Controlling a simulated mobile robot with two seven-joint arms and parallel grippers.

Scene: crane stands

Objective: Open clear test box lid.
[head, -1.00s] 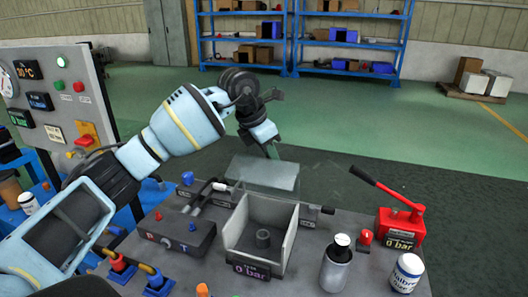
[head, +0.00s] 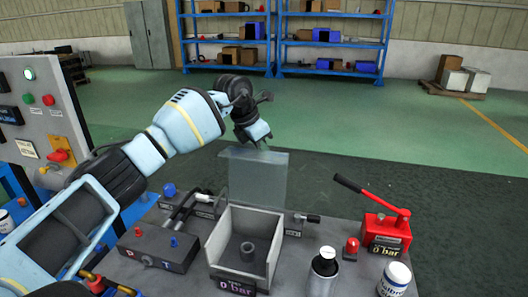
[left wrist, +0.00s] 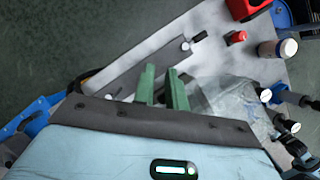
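The clear lid (head: 257,180) stands nearly upright at the back edge of the grey test box (head: 215,243). The box is open at the top, and a dark cylindrical part sits inside it. My left gripper (head: 262,145) is just above the lid's top edge. In the left wrist view, the two green fingers of my left gripper (left wrist: 162,88) are apart with nothing visible between them. The clear lid (left wrist: 232,98) shows to their right there. Whether a finger touches the lid is unclear. My right gripper is not in view.
A red hand pump (head: 385,232) with a raised lever stands at the right of the bench. A dark bottle (head: 323,272) and a white jar (head: 395,278) stand in front of it. A valve block (head: 158,247) lies left of the box. A control panel (head: 45,115) stands at the left.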

